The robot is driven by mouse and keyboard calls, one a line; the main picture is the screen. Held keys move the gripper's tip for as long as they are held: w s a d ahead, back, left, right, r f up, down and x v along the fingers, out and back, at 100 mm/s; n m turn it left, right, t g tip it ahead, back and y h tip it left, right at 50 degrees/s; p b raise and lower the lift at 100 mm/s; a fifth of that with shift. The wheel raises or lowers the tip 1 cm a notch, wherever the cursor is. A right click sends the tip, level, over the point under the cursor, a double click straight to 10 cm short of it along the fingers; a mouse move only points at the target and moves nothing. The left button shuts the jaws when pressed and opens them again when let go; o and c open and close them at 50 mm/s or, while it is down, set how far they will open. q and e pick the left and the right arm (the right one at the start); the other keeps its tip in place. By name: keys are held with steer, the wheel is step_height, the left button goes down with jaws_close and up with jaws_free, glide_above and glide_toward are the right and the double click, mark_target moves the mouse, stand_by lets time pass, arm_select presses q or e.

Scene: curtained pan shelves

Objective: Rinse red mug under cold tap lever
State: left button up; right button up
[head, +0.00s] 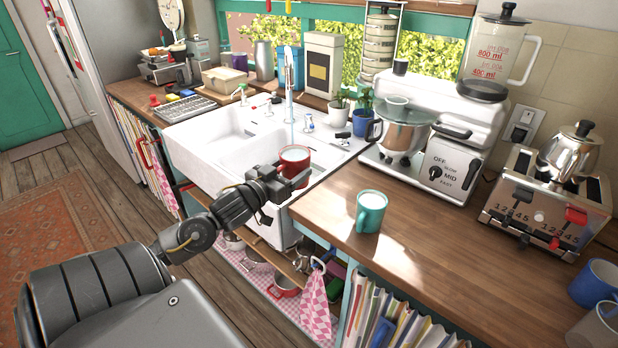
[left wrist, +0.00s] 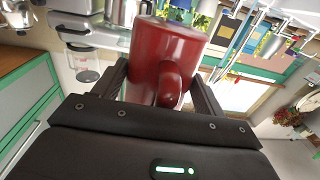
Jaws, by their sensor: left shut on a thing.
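A red mug (head: 294,156) is held over the right part of the white sink (head: 190,139), below the tap (head: 289,75). My left gripper (head: 291,178) is shut on it. The left wrist view shows the red mug (left wrist: 165,45) with its handle towards my palm, between the two fingers of the left gripper (left wrist: 162,85). A pale bluish stream (head: 291,130) runs from the tap spout down towards the mug. A tap lever with a blue mark (head: 308,122) stands right of the spout, and one with a red mark (head: 276,99) left of it. My right gripper is not in view.
A teal mug (head: 371,212) stands on the wooden counter (head: 440,235) right of the sink. A stand mixer (head: 440,120), a toaster (head: 545,200) and potted plants (head: 363,112) line the back. A drying rack (head: 184,108) lies left of the sink.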

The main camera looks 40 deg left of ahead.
arm_select(q)
steer(key=shift+s+a+r, duration=0.15)
steer(key=shift+s+r, duration=0.25)
steer(key=shift+s, duration=0.45)
steer(key=shift+s+a+r, duration=0.15)
steer(key=shift+s+r, duration=0.25)
steer(key=shift+s, duration=0.4)
